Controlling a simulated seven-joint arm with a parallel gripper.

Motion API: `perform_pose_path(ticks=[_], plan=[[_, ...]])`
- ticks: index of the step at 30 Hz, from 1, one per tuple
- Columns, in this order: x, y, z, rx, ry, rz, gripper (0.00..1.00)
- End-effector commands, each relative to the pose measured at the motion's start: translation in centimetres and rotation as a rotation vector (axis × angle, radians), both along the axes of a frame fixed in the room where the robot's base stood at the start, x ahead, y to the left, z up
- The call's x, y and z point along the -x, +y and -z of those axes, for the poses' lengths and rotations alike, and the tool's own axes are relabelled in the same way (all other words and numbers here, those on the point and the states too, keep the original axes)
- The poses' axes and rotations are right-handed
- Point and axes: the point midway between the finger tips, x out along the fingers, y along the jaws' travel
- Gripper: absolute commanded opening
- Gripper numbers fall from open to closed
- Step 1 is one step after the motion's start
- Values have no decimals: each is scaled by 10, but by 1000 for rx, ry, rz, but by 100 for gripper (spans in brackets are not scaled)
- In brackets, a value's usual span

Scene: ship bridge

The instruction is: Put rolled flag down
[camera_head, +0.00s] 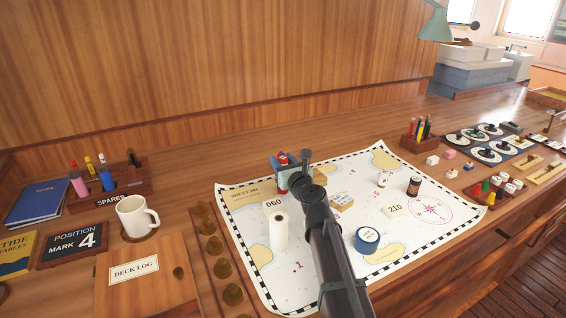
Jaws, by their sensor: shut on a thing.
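My gripper (293,170) is over the far left part of the chart, seen from behind along my dark arm. It is shut on a small red and blue thing (283,160), which looks like the rolled flag. The arm and the gripper's fingers hide part of it. I cannot tell whether it touches the chart (325,262) or hangs just above it.
A white roll (279,232) stands near my arm, by a card marked 060 (273,203). A blue tin (367,240), a 210 card (395,210) and a dark bottle (414,186) are on the chart's right. A mug (135,216) and brass weights (222,268) are left.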

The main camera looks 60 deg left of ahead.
Motion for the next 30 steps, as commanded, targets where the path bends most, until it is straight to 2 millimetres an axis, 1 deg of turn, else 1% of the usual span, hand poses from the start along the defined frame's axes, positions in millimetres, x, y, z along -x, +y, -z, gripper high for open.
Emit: perform_pose_path(ticks=[11,12,18,19,20,30], plan=[[0,0,3,0,1,0,12],[0,0,2,-1,1,0,46],[0,0,2,0,1,0,66],[0,0,2,0,1,0,68],[0,0,2,0,0,0,69],[0,0,0,-1,0,0,69]])
